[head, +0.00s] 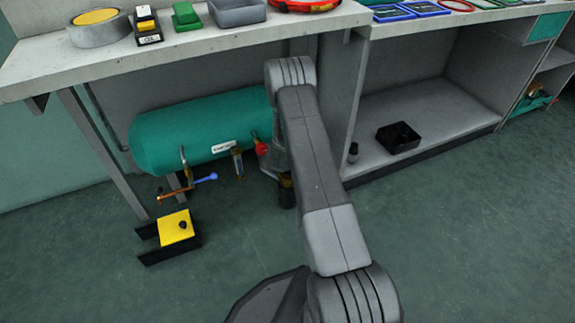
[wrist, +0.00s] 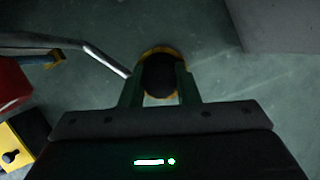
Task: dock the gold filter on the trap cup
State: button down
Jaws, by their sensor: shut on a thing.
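My gripper (wrist: 160,82) is shut on a round piece with a black face and a gold rim, which I take to be the gold filter (wrist: 158,72). In the head view my arm hides most of the gripper, and a dark cylinder with a gold band (head: 286,192) shows low beside the arm, below the tank. A small amber fitting (head: 238,163) hangs under the teal tank to the left of the gripper. It may be the trap cup, but I cannot tell for sure. The held piece appears apart from it.
The teal tank (head: 195,130) lies under the workbench (head: 200,55). A bent pipe with orange and blue parts (head: 188,187) and a red handle (head: 261,147) are close by. A yellow block with a black knob (head: 177,229) stands on the floor. Open floor lies in front.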

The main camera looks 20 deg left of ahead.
jog(key=shift+f+b, duration=0.5)
jog(key=shift+f, duration=0.05)
jog(key=c, duration=1.4)
grip_release()
jog(key=shift+o, duration=0.2)
jog(key=shift+r, duration=0.1)
jog(key=p+v, duration=0.1)
jog(key=v, duration=1)
jog(key=shift+p, duration=0.35)
jog(key=shift+b+x, duration=0.85)
jog(key=shift+x, duration=3.65)
